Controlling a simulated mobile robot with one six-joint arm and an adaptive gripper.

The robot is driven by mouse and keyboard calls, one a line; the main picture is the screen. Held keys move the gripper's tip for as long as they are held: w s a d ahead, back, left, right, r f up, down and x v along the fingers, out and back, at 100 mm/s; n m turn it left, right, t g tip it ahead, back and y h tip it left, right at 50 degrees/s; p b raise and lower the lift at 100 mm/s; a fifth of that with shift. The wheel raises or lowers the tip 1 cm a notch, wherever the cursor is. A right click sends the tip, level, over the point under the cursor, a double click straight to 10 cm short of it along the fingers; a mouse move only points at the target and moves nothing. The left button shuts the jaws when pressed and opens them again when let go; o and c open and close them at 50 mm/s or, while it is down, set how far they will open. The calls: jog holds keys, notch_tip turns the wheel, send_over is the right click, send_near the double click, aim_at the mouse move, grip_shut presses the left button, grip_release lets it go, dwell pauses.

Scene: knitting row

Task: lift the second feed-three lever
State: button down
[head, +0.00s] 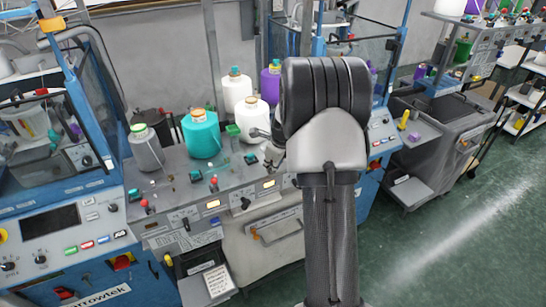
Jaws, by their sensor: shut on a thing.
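The knitting machine's front panel (222,200) runs across the middle of the head view. Two dark levers show on it, one at the left (185,222) and one nearer my arm (245,203). Small knobs with red tops (213,184) and teal tops (251,158) stand along the panel. I cannot tell which lever is the second feed-three lever; it may be behind my arm. My arm stands upright in front of the panel and covers its right part. Only a small grey part shows at the arm's left edge. My gripper's fingers and anything between them are hidden.
A grey cone (147,150), a teal cone (201,135), white cones (252,117) and a purple cone (271,85) stand behind the panel. A blue-framed machine (70,220) is at the left. A grey cart (440,125) stands right. Green floor (450,240) is clear at lower right.

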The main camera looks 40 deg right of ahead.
jog(key=shift+w+r+p, duration=0.15)
jog(key=shift+r+p, duration=0.25)
jog(key=shift+p, duration=0.85)
jog(key=shift+w+g+p, duration=0.15)
jog(key=shift+g+p, duration=0.35)
jog(key=shift+p, duration=0.65)
jog(key=shift+d+p, duration=0.1)
jog(key=shift+p, duration=0.25)
jog(key=shift+f, duration=0.2)
jog(key=c, duration=1.7)
grip_release()
jog(key=v, duration=1.2)
jog(key=shift+w+d, duration=0.1)
jog(key=shift+w, duration=0.15)
